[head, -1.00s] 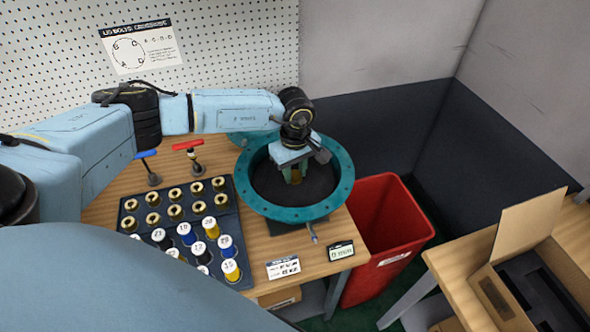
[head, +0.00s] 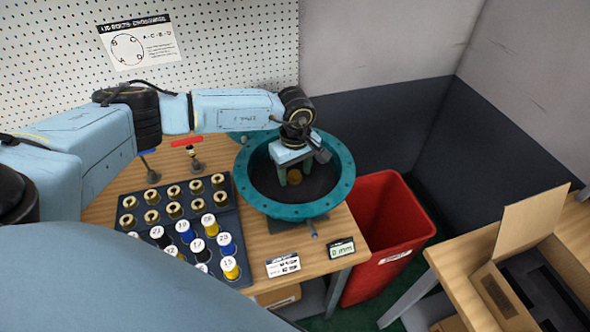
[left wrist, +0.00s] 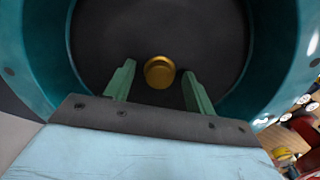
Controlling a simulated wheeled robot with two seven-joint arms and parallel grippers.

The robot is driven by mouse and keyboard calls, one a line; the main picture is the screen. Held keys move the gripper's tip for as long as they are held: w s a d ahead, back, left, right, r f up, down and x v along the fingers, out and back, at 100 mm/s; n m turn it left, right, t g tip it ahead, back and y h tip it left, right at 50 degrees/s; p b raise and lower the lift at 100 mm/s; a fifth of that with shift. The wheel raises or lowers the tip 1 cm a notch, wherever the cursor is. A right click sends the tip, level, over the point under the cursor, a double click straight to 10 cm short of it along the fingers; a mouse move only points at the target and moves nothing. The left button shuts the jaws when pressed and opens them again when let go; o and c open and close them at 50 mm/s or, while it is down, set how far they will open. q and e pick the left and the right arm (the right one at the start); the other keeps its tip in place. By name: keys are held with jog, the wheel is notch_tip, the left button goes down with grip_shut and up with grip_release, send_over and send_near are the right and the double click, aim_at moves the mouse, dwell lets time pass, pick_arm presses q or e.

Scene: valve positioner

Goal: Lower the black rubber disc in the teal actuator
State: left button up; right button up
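The teal actuator (head: 340,187) is a round, open-topped housing with a bolted rim, standing on the bench. The black rubber disc (head: 322,184) lies inside it, below the rim; it fills most of the left wrist view (left wrist: 205,35). A brass knob (head: 295,176) stands at the disc's middle and also shows in the left wrist view (left wrist: 159,72). My left gripper (head: 295,177) reaches down into the actuator. Its two green fingers are spread, one either side of the knob with gaps, in the left wrist view (left wrist: 158,82). My right gripper is out of view.
A dark tray (head: 236,237) holds brass sockets and numbered coloured cylinders left of the actuator. A small display (head: 342,248) reads 0 mm in front. A red-handled tool (head: 187,143) stands behind the tray. A red bin (head: 390,240) stands right of the bench.

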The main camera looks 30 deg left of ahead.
pick_arm(q)
notch_tip(320, 180, up, 13)
jog(key=b, duration=0.2)
jog(key=shift+r, duration=0.2)
dwell(0.6)
